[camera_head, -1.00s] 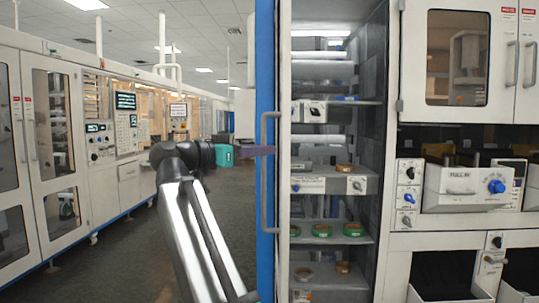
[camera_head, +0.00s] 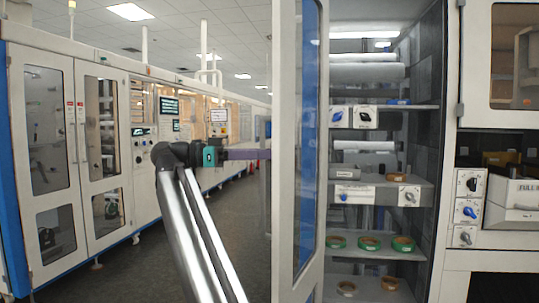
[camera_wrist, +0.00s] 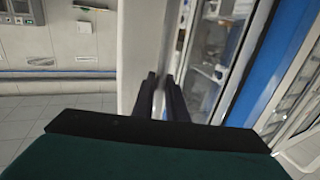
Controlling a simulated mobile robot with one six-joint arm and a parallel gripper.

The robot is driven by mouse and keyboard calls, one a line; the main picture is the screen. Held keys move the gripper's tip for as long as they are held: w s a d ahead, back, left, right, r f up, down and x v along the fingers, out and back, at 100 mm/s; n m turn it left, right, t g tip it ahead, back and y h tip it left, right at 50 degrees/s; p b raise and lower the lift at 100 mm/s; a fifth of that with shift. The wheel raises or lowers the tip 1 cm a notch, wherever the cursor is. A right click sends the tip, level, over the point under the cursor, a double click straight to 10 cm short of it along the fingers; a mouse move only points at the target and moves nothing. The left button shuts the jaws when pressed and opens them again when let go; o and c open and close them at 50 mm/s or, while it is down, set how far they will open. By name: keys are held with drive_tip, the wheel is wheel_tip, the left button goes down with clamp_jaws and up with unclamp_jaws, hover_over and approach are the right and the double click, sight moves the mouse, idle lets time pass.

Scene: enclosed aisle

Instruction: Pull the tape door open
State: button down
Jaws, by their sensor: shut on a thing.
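The tape door (camera_head: 286,120) stands swung out from the tape cabinet, with its white frame and glass nearly edge-on in the head view. My gripper (camera_head: 266,154) reaches to the left edge of the door and is shut on its grey handle, which is mostly hidden behind the frame. In the wrist view my gripper (camera_wrist: 161,78) shows two dark fingers close together beside the white door frame (camera_wrist: 143,40). The grip itself is hard to see there. Inside the cabinet, green and tan tape rolls (camera_head: 369,243) sit on the shelves (camera_head: 420,107).
A row of white machine cabinets (camera_head: 105,150) lines the left side of the aisle. The dark floor (camera_head: 150,265) between is clear. A white unit (camera_head: 500,250) with knobs and drawers stands right of the open cabinet.

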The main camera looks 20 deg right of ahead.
drive_tip(key=shift+w+a+r+m+g, duration=0.2)
drive_tip(key=shift+w+m+g, duration=0.1)
drive_tip(key=shift+w, duration=0.4)
drive_tip(key=c, duration=1.8)
unclamp_jaws()
drive_tip(key=shift+w+d+f, duration=0.1)
drive_tip(key=shift+f, duration=0.05)
drive_tip(key=shift+o, duration=0.2)
